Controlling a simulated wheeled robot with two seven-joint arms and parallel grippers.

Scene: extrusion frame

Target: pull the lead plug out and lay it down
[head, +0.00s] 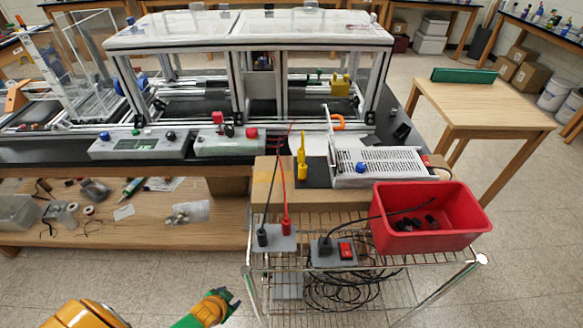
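A black plug (262,238) and a red plug (286,227) stand upright in a grey box (276,244) on the wire cart, with leads running up to the bench. Another black plug (325,246) stands in a second grey box (341,258) beside a red rocker switch (345,251). Its black cable runs right, over the red bin (432,218). My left gripper (231,301) is at the bottom, left of and nearer than the boxes, apart from all plugs. Its dark fingers look spread and empty. My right gripper is not in view.
The wire cart (300,270) has open mesh and coiled black cables (345,290) below. A yellow upright piece (302,160) and a white slotted unit (385,167) stand behind. The red bin holds small black parts. Some bare mesh shows around the boxes.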

